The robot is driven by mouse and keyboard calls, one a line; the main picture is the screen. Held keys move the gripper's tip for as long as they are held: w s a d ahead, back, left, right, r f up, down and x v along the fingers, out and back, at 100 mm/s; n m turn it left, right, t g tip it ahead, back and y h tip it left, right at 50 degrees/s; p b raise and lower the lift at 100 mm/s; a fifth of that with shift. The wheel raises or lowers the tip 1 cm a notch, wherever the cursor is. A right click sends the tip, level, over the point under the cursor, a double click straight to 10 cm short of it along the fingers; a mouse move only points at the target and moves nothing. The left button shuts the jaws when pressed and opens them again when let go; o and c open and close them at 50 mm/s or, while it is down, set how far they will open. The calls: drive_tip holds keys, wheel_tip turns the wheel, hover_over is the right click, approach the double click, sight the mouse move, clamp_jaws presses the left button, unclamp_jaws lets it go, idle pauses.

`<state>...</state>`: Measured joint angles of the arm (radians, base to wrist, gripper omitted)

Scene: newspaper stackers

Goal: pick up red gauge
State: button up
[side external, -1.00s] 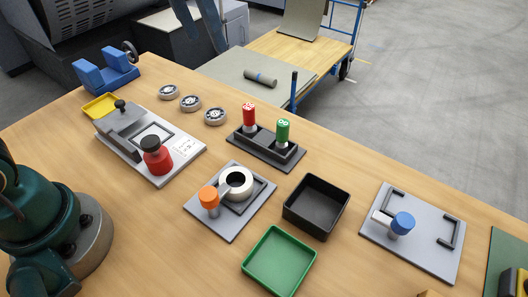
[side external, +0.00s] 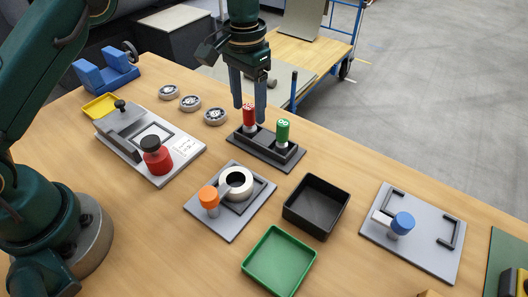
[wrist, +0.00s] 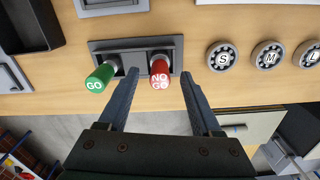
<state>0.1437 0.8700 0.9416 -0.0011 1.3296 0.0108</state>
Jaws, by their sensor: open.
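The red gauge (side external: 249,116), marked NO GO in the wrist view (wrist: 159,76), stands upright in the left slot of a dark grey holder (side external: 268,151). A green gauge (side external: 283,131), marked GO, stands in the same holder to its right; it also shows in the wrist view (wrist: 99,79). My gripper (side external: 249,112) is above the holder, pointing down, its fingers apart. In the wrist view my fingers (wrist: 160,76) lie to either side of the red gauge, with a gap. The left finger passes between the two gauges.
Three round S, M, L discs (side external: 190,102) lie left of the holder. A black tray (side external: 316,207), a green tray (side external: 279,262) and a grey plate with a white ring and orange-topped part (side external: 232,223) stand in front. A blue-topped part (side external: 402,223) is at right.

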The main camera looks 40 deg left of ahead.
drive_tip(key=shift+f, duration=0.8)
clamp_jaws()
drive_tip(key=shift+r, duration=0.1)
